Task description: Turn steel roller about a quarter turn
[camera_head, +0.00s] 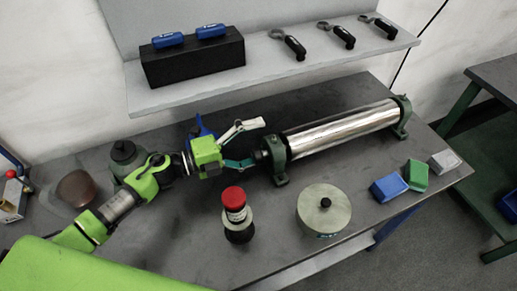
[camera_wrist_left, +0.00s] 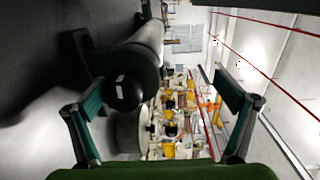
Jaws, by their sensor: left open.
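The steel roller (camera_head: 342,130) is a shiny cylinder lying between two dark green end stands on the grey bench. Its near-left end has a dark round knob (camera_head: 262,156), which shows in the left wrist view (camera_wrist_left: 123,93) too. My left gripper (camera_head: 258,143) is open at this end, fingers spread and pointing at it. In the left wrist view the knob lies between the spread fingers (camera_wrist_left: 165,112), closer to the left one. I cannot tell whether a finger touches it. My right gripper is not in view.
A red-capped container (camera_head: 234,206) and a round metal weight (camera_head: 324,211) stand in front of the roller. Blue (camera_head: 388,187), green (camera_head: 416,175) and grey blocks lie at the bench's right. A shelf (camera_head: 270,66) runs behind. A dark green object (camera_head: 124,155) is beside my left arm.

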